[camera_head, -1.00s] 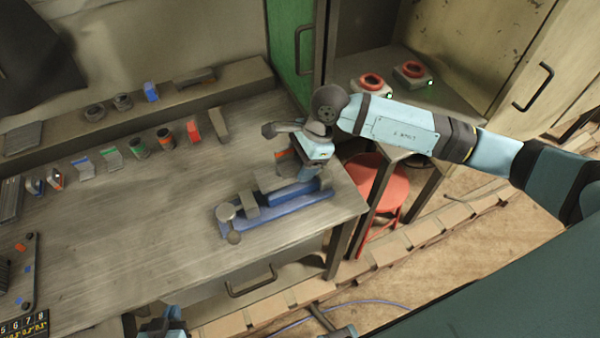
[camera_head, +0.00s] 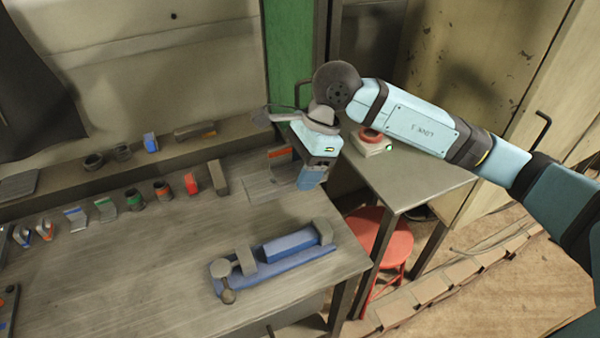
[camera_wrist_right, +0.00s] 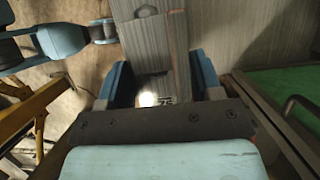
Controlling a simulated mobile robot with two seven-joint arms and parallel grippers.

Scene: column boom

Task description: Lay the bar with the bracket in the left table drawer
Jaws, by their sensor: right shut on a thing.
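My right gripper (camera_head: 312,178) is shut on a grey bar (camera_head: 270,185) and holds it above the back right part of the table. An orange-edged piece (camera_head: 279,153) shows at the bar; I cannot tell if it is the bracket. My left gripper is not in the head view.
A blue fixture (camera_head: 275,260) with grey blocks stands on the table's (camera_head: 130,270) right front, empty of the bar. Several small parts line the table's back. A red stool (camera_head: 385,240) and a side table (camera_head: 415,185) stand to the right. The table's middle is clear.

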